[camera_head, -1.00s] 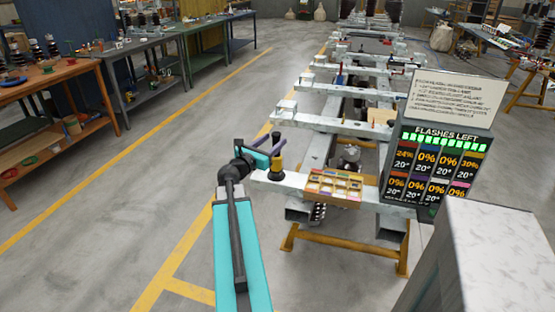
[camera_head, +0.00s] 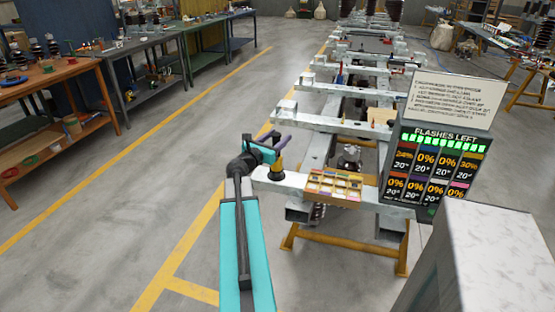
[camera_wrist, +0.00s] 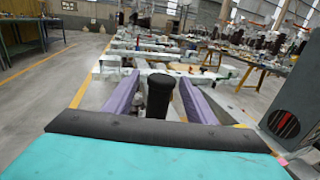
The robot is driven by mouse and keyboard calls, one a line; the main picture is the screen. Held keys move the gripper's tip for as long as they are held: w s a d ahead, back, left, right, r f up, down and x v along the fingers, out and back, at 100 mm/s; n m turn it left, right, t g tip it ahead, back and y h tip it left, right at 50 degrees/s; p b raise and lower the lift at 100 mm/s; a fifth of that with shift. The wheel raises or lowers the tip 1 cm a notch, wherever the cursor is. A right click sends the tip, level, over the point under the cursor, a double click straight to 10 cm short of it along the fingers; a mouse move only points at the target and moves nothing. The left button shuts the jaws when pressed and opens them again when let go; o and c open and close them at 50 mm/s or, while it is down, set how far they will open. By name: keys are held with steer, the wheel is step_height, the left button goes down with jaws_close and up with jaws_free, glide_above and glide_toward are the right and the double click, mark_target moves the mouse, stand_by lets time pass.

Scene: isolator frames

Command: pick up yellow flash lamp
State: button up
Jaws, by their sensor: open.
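The yellow flash lamp (camera_head: 278,168) stands upright on the near left end of the metal frame. Its yellow body and dark base show below my gripper (camera_head: 281,143), which covers part of its upper end. In the wrist view, the lamp's black top (camera_wrist: 159,97) stands between the two purple fingers of my gripper (camera_wrist: 160,80). The fingers are open, one on each side of the top, with a visible gap to the left finger. The yellow part is hidden in that view.
A box with coloured compartments (camera_head: 333,186) lies on the frame to the right of the lamp. A "flashes left" display panel (camera_head: 437,160) stands further right. The metal frame (camera_head: 330,122) runs away behind. Open floor (camera_head: 150,180) lies to the left.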

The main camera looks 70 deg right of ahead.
steer(key=x, duration=0.2)
steer(key=shift+d, duration=0.4)
stand_by(0.3)
jaws_close()
steer(key=shift+r, duration=0.1)
stand_by(1.2)
